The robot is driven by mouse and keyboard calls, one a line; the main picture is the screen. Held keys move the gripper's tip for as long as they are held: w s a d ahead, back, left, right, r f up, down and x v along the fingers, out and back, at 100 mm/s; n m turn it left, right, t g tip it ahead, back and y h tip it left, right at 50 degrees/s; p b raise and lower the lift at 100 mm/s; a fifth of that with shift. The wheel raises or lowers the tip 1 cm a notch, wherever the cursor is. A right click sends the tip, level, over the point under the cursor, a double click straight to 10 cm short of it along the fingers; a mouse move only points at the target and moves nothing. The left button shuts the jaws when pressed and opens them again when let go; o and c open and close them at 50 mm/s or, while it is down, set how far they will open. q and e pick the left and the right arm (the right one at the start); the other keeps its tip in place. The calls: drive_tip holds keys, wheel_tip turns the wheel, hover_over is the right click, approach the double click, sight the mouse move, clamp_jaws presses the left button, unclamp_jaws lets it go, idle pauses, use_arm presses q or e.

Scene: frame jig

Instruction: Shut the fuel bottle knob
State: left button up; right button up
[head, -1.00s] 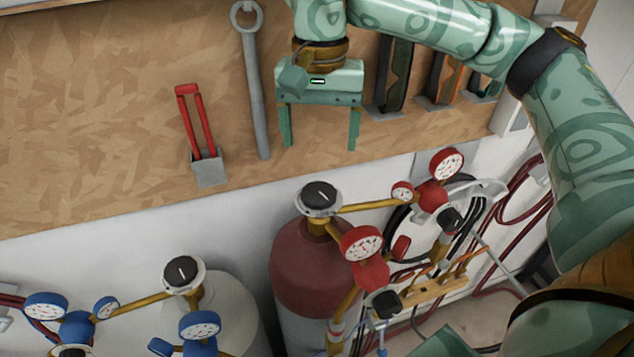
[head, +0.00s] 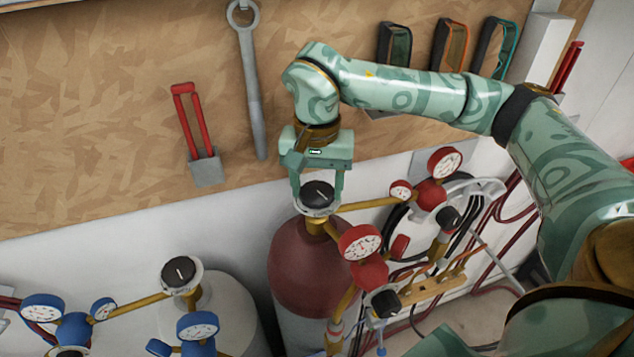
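My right gripper (head: 318,200) points down over the bottle, one finger on each side of the knob. The fingers are apart; I cannot tell whether they touch the knob. My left gripper is out of view.
A grey bottle (head: 228,310) with its own black knob (head: 182,271) and blue gauges (head: 198,325) stands at the lower left. Red gauges (head: 360,242) and brass pipes crowd the fuel bottle's right side. A wooden board (head: 100,120) holds a wrench (head: 247,80) and red-handled tool (head: 186,120).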

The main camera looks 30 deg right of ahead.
drive_tip(key=shift+c, duration=0.9)
drive_tip(key=shift+m, duration=0.3)
